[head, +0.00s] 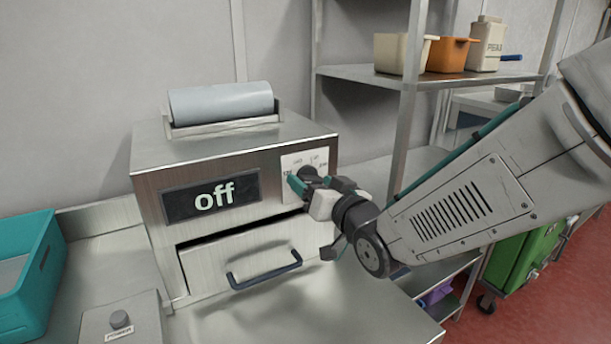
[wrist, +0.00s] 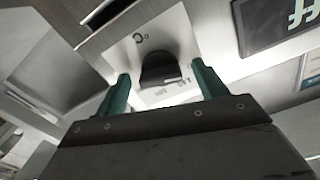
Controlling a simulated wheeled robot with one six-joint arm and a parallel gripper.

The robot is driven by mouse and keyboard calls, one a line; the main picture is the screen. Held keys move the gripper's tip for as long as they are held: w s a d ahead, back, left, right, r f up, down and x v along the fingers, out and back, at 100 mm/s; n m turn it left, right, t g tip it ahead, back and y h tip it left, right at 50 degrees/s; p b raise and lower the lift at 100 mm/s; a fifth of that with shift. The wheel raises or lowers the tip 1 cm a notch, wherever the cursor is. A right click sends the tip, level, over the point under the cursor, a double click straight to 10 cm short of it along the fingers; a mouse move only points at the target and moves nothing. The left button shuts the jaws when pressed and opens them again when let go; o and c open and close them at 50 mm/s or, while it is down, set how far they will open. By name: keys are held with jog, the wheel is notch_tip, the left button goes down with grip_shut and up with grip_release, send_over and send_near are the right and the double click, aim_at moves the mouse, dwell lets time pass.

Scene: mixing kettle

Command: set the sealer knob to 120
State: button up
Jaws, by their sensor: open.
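The sealer (head: 240,160) is a steel box with a roll on top and a dark display (head: 212,196) that reads "off". Its black knob (head: 307,174) sits on a white dial plate (head: 318,158) with small marks around it, at the right of the display. In the wrist view the knob (wrist: 158,70) lies between the two teal fingers of my gripper (wrist: 160,88). The fingers stand apart, one on each side, with gaps to the knob. The knob's pointer and most dial numbers are hidden or too small to read.
A drawer with a dark blue handle (head: 264,270) is below the display. A teal bin (head: 25,275) and a grey box with a power button (head: 121,320) stand at the left. A shelf with containers (head: 405,53) is at the back right.

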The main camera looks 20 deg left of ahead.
jog(key=v, duration=0.7)
dwell(0.5)
notch_tip(320, 180, down, 8)
jog(key=d+g+h, duration=0.2)
jog(key=h, duration=0.2)
jog(key=s+d+f+g+h, duration=0.3)
jog(key=d+h, duration=0.3)
jog(key=d, duration=0.6)
jog(key=s+d+r+m+g+h, duration=0.2)
jog(key=s+d+r+m, duration=0.1)
jog(key=s+d, duration=0.6)
jog(key=s+d+r+m+g+h, duration=0.1)
jog(key=s+d+r+m+g, duration=0.2)
jog(key=d, duration=1.3)
jog(key=s+r, duration=0.3)
jog(key=s, duration=0.3)
jog(key=shift+s+d+m+h, duration=0.3)
jog(key=shift+s+d+h, duration=0.05)
jog(key=shift+s+h, duration=0.05)
